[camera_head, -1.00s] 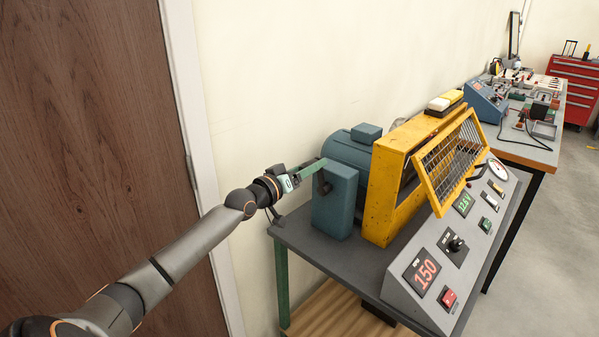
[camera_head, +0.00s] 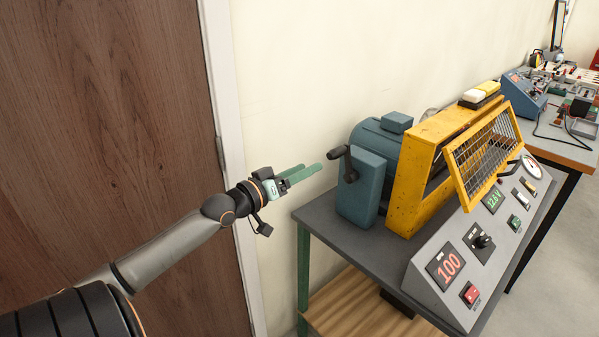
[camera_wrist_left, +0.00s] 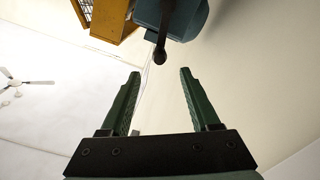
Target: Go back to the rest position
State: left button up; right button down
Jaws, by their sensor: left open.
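My left gripper (camera_head: 305,173) is open and empty. It is to the left of the blue motor housing (camera_head: 360,195), close to the black crank handle (camera_head: 343,157) but apart from it. In the left wrist view, the two green fingers (camera_wrist_left: 158,95) are spread with nothing between them. The crank handle (camera_wrist_left: 161,45) hangs down at the top of that view, beyond the fingertips. My right gripper is in neither view.
The motor stands on a grey bench (camera_head: 325,222) beside a yellow guard frame (camera_head: 415,190) with a mesh panel. A control panel (camera_head: 440,285) reads 100. A brown door (camera_head: 100,110) is at left. A second bench (camera_head: 550,145) holds equipment at the back right.

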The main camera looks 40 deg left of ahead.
pick_arm(q)
jog(key=shift+s, duration=0.5)
dwell(0.3)
jog(key=s+d+f+m+g+p, duration=0.15)
jog(key=s+d+f, duration=0.3)
jog(key=f, duration=0.55)
jog(key=s+d+f+m+g+p, duration=0.1)
jog(key=s+d+f+g, duration=0.3)
jog(key=f, duration=0.5)
jog(key=s+d+f+m+g, duration=0.1)
jog(key=s+d+f, duration=0.2)
jog(key=d, duration=0.3)
jog(key=s+d+f+m+g+p, duration=0.1)
jog(key=s+d+f, duration=0.3)
jog(key=s+d, duration=0.1)
jog(key=s+d+f+m+g+h+p, duration=0.1)
jog(key=s+d+f+m, duration=0.1)
jog(key=s+d+f, duration=0.2)
jog(key=s+d, duration=0.1)
jog(key=d, duration=0.2)
jog(key=shift+d, duration=0.35)
jog(key=shift+s, duration=0.1)
